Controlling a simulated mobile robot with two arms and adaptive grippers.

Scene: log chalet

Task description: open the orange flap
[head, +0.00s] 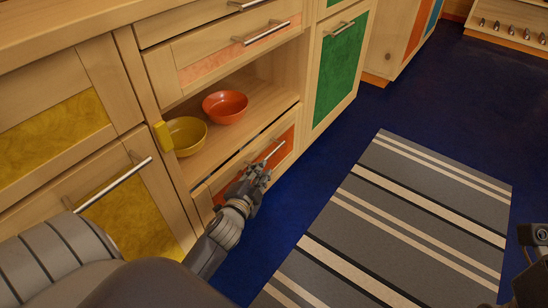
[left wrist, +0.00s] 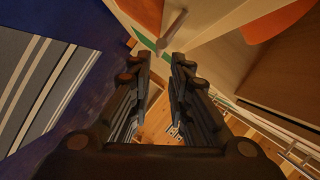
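The orange flap (head: 281,146) is a low wooden front with an orange panel below the open shelf in the head view. A dark line runs along its top edge; it looks shut or nearly shut. Its metal bar handle (head: 268,155) is partly hidden by my left gripper (head: 262,172). In the left wrist view, the left gripper (left wrist: 160,58) has its fingers apart with nothing held. The handle (left wrist: 173,30) shows just beyond the fingertips, in front of the orange panel (left wrist: 143,12); I cannot tell whether they touch. A dark part of my right arm is at the head view's right edge.
An orange bowl (head: 225,106) and a yellow bowl (head: 187,136) stand on the open shelf above the flap. A drawer (head: 237,52) is above, a green door (head: 339,69) to the right, and yellow fronts to the left. A striped rug (head: 400,215) lies on the blue floor.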

